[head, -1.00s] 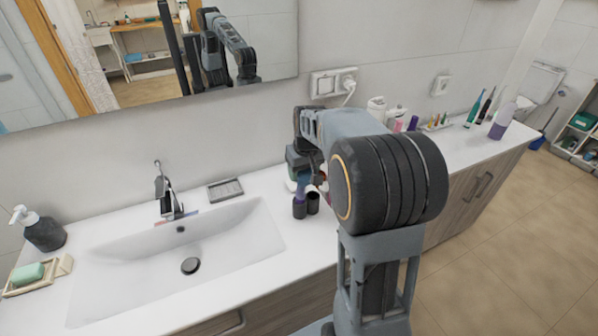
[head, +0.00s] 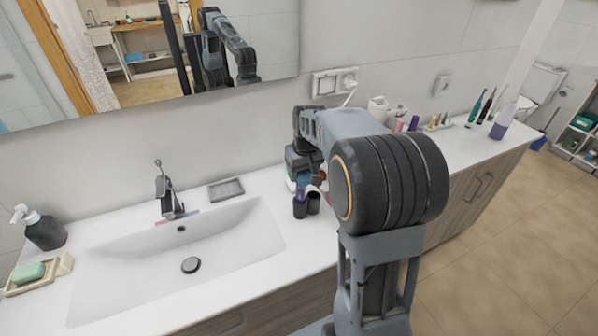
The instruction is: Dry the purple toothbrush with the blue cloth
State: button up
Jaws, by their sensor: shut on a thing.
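My gripper (head: 303,178) is at the counter to the right of the sink, mostly hidden by my own arm. It is shut on a small blue-purple thing (head: 301,193) that hangs down just at the mouth of a dark cup (head: 300,208). It is too small to tell whether this is the purple toothbrush or the blue cloth. I cannot tell whether it is inside the cup or in front of it. A second dark cup (head: 314,203) stands right beside the first.
The sink basin (head: 215,245) with its tap (head: 168,195) lies to the left. A grey soap dish (head: 226,189) is behind it. A dark soap pump (head: 42,230) stands far left. Several bottles and tubes stand along the counter at right, including a purple bottle (head: 502,122).

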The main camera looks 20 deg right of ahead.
jog(key=shift+d, duration=0.25)
jog(key=shift+a, duration=1.05)
jog(key=shift+d+r, duration=0.2)
jog(key=shift+d, duration=0.9)
jog(key=shift+r+p, duration=2.75)
jog(key=shift+r, duration=0.75)
